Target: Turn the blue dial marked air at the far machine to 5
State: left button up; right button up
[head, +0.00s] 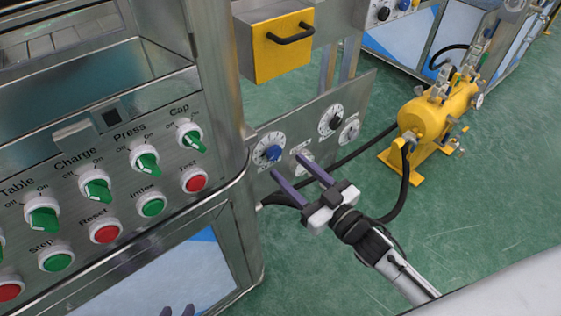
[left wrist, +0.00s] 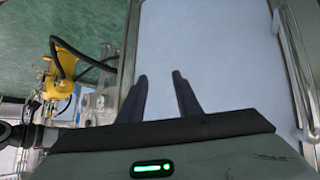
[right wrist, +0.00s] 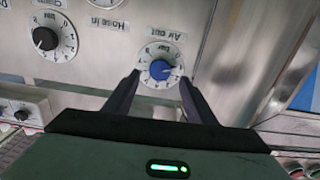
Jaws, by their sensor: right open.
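The blue dial (head: 272,154) with a white numbered scale sits on the steel panel of the far machine. In the right wrist view the blue dial (right wrist: 160,71) shows upside down, beside the label "Air out"; I cannot tell its setting. My right gripper (head: 288,164) is open and empty in front of the panel. In the right wrist view its fingertips (right wrist: 159,76) lie to either side of the dial's lower part; I cannot tell whether they reach around it. My left gripper (head: 177,311) is open and empty, its tips low in the head view and over a pale panel in the left wrist view (left wrist: 160,75).
A black dial (head: 331,120) and gauges share the panel. A yellow drawer (head: 283,45) is above it. A control box with green switches (head: 95,185) and buttons stands left. A yellow tank (head: 425,115) with black hoses stands right on the green floor.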

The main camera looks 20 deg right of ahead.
aim_at(276, 155)
jog(key=x, duration=0.5)
jog(key=shift+b, duration=0.35)
jog(key=c, duration=1)
